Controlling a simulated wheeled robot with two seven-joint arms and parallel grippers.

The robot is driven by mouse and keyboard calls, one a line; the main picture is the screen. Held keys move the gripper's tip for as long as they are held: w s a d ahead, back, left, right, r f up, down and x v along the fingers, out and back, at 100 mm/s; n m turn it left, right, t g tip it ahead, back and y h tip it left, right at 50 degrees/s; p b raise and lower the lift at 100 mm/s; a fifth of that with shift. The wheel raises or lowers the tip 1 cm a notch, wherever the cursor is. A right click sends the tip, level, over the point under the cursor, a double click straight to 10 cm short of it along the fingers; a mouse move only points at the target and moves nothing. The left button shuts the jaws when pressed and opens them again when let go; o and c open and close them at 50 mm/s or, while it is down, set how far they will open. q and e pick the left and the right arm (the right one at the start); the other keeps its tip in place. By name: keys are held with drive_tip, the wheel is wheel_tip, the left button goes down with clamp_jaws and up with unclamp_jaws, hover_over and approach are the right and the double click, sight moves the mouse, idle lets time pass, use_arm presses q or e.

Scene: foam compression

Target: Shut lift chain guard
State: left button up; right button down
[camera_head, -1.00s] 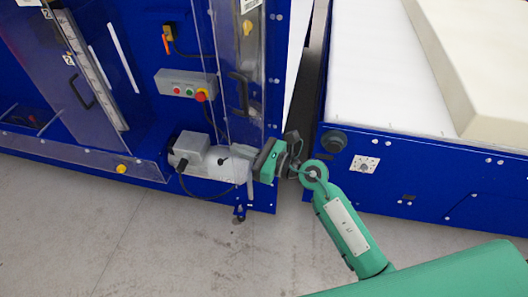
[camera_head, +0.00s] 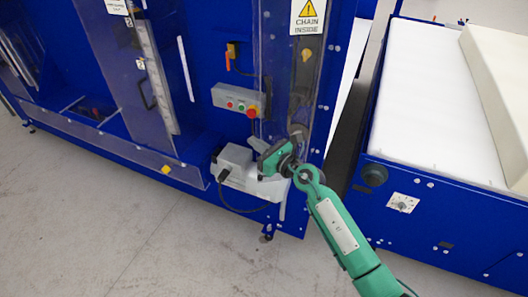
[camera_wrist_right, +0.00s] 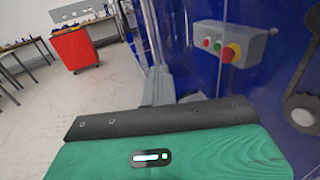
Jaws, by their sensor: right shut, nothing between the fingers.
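The chain guard (camera_head: 288,100) is a tall clear panel on the blue column. It has a black handle (camera_head: 267,95) at its left side and a yellow "CHAIN INSIDE" sign (camera_head: 308,16) at its top. I cannot tell from here whether the guard lies flush with the column. My right gripper (camera_head: 256,143) is shut and empty in front of the guard's lower part, below the handle. Whether it touches the panel is unclear. In the right wrist view, the grey fingers (camera_wrist_right: 158,86) show beyond the dark edge of the gripper body. My left gripper is out of view.
A grey button box (camera_head: 238,101) with a red stop button sits left of the guard. A grey motor housing (camera_head: 238,165) with a cable is just below the gripper. A white-topped bed (camera_head: 415,100) with a foam block (camera_head: 500,70) stands right, across a narrow gap.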

drive_tip(key=w+a+m+t+h, duration=0.1)
drive_tip(key=w+t, duration=0.1)
drive_tip(key=w, duration=0.7)
drive_tip(key=shift+m+h+b, duration=0.3)
drive_tip(key=shift+b, duration=0.15)
idle(0.5)
